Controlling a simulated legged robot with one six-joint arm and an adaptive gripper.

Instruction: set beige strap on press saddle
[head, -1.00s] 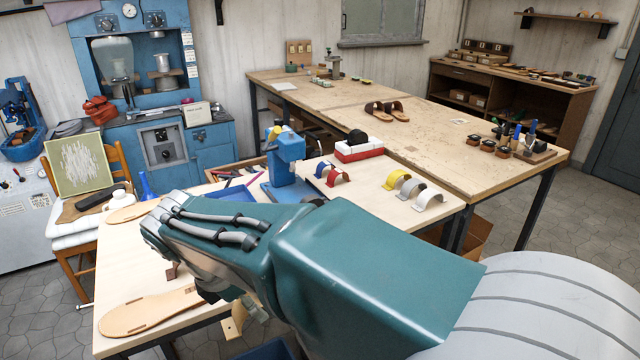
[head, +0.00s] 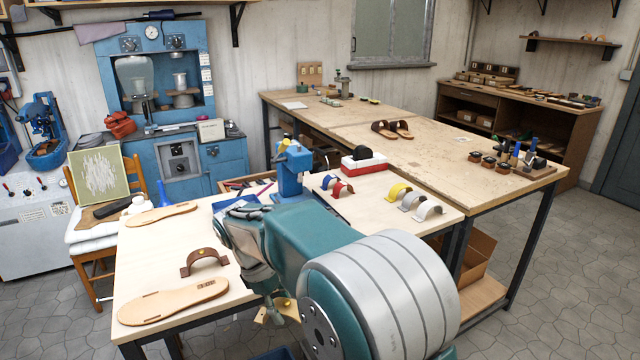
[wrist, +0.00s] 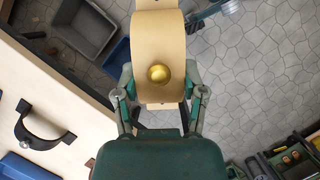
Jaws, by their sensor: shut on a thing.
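My gripper (wrist: 161,96) is shut on the beige strap (wrist: 160,38), a curved tan band with a round brass stud, in the wrist view. A finger stands at each side of the strap. In the head view the strap (head: 286,311) shows only partly below my arm, past the worktable's front edge, over the floor. A small blue press (head: 292,174) stands on the worktable behind my arm. A larger blue machine (head: 160,80) with an open niche stands at the back wall. I cannot tell which one bears the press saddle.
A brown strap (head: 205,258) stands arched on the worktable (head: 190,240) between two tan soles, also seen in the wrist view (wrist: 40,138). Red, yellow, grey and white straps stand further right. In the wrist view a grey bin (wrist: 83,40) is on the floor.

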